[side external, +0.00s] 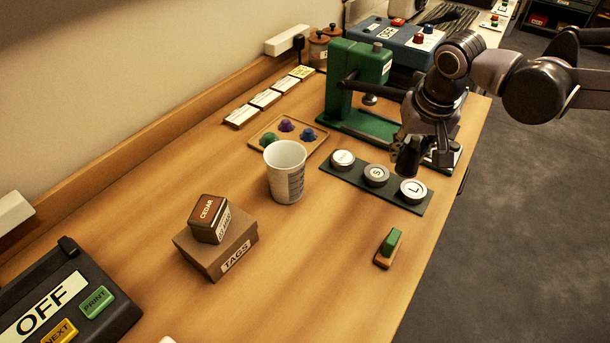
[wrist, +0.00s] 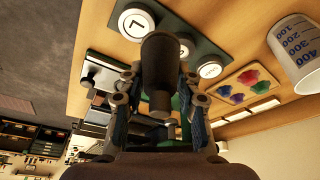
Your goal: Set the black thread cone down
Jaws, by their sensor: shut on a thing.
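The black thread cone (wrist: 160,75) is between the fingers of my gripper (wrist: 160,100) in the wrist view. My gripper is shut on it. In the side external view my gripper (side external: 425,140) is at the right of the table, with the dark cone (side external: 407,158) hanging below it. The cone appears just above or behind the dark strip (side external: 350,181) with the round silver-and-white discs marked S and L. I cannot tell whether its bottom touches anything.
A green press (side external: 345,80) stands close behind my gripper. A tray with coloured pieces (side external: 265,127) and a white measuring cup (side external: 286,172) are to the left. A green-and-wood block (side external: 389,247) lies in front. Boxes marked TAGS (side external: 232,250) and CEDAR (side external: 208,218) are stacked front left. Bare table lies between.

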